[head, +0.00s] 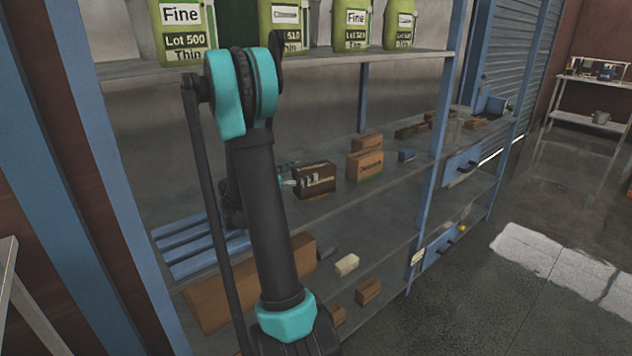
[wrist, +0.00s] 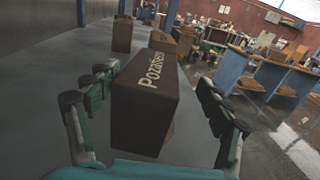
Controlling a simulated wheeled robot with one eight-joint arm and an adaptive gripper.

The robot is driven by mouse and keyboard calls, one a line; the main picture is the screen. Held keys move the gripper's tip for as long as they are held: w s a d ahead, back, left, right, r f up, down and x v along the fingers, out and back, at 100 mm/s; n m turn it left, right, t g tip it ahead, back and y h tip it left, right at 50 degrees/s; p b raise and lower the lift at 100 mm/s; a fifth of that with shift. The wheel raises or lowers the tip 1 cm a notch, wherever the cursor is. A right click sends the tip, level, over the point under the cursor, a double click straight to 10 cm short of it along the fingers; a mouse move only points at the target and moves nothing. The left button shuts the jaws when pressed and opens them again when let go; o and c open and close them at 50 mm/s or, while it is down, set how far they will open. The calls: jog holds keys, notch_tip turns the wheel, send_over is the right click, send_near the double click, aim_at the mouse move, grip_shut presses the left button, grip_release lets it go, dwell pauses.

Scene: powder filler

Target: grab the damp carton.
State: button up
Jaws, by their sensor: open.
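Green containers (head: 352,25) fill the shelf above. A blue slatted pallet (head: 195,247) lies left. A blue shelf post (head: 432,160) rises at the right.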

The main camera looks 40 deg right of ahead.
aim_at(316, 167)
jog(key=shift+d, duration=2.55)
jog(key=c, duration=1.7)
jog(key=shift+r, duration=0.1)
